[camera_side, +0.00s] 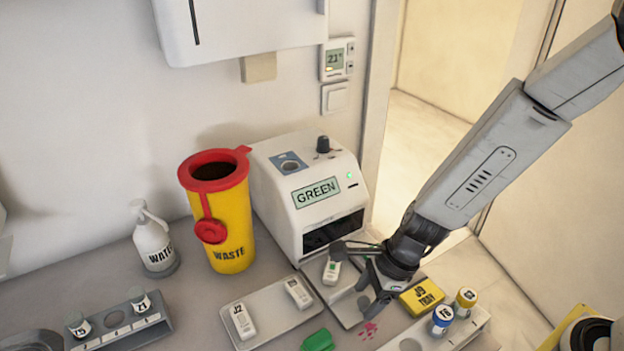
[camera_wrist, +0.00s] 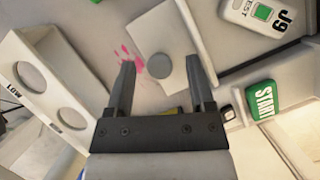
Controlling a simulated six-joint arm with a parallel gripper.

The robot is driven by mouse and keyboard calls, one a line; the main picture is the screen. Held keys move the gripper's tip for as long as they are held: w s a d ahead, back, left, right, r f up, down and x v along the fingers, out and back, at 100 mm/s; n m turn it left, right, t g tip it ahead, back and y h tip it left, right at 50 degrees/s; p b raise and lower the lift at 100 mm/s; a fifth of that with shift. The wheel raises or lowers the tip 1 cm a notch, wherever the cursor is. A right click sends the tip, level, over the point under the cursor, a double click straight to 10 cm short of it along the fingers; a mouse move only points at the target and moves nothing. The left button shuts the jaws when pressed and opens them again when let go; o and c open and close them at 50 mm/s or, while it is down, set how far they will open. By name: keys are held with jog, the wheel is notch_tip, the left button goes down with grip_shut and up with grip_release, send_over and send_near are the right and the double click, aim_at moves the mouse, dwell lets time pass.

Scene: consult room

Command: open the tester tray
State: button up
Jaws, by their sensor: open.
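The tester (camera_side: 308,195) is a white box with a GREEN display and a dark front slot. A pale tray (camera_side: 345,308) extends out of the slot over the bench, so it stands out of the tester. A white test cassette (camera_side: 333,270) lies on it; in the wrist view the cassette (camera_wrist: 257,14) reads J9. My gripper (camera_side: 360,278) is open and low over the tray's outer end. In the wrist view, a round grey knob (camera_wrist: 160,66) on the tray shows between my open fingers (camera_wrist: 159,65). Whether they touch it cannot be told.
A yellow J9 box (camera_side: 422,296) and a vial rack (camera_side: 470,327) stand close on the right. A plate (camera_side: 275,321) with two cassettes lies left of the tray. A yellow waste bin (camera_side: 232,225) stands behind. A pink stain (camera_side: 369,330) marks the bench.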

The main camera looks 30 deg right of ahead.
jog(key=shift+r, duration=0.1)
jog(key=v, duration=0.7)
jog(key=shift+d+r, duration=0.15)
jog(key=shift+r, duration=0.1)
dwell(0.4)
jog(key=s+d+n+t+h, duration=0.1)
jog(key=d+n+h, duration=0.3)
jog(key=d+n, duration=1.1)
jog(key=n, duration=0.7)
jog(key=shift+s+f, duration=0.3)
